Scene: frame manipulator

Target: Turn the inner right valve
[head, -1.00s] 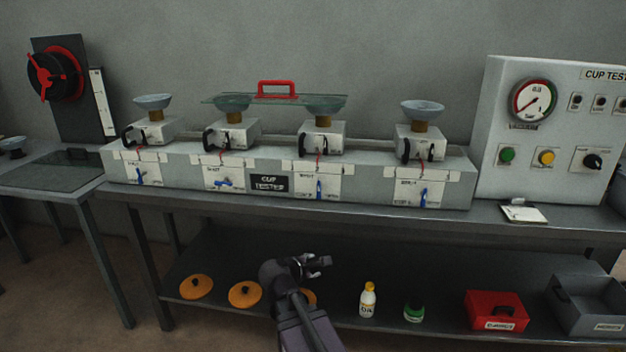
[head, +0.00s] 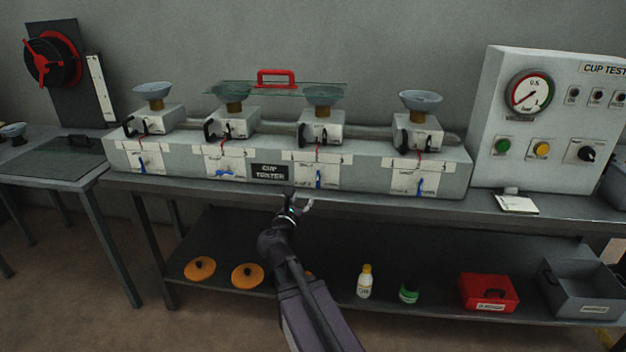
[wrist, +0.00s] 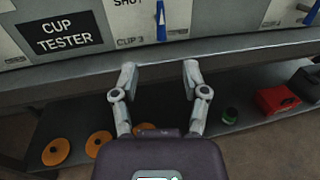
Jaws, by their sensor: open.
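The cup tester (head: 380,185) is a long grey bench unit with cups on top and a row of blue valve handles on its front. The inner right valve (head: 319,181) is the blue handle on the third panel; it stands upright. In the wrist view this blue handle (wrist: 161,22) is at the top, on a panel lettered CUP 3. My gripper (head: 298,200) is at the bench's front edge, below and slightly left of the handle. In the wrist view my gripper (wrist: 158,70) has its two fingers spread, with nothing between them, apart from the handle.
The inner left valve (head: 224,173) lies level; the outer right valve (head: 420,188) is upright. A "CUP TESTER" sign (head: 269,172) sits between the inner panels. The table edge (wrist: 230,50) crosses ahead of my fingers. A lower shelf holds orange discs, bottles and a red box (head: 488,292).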

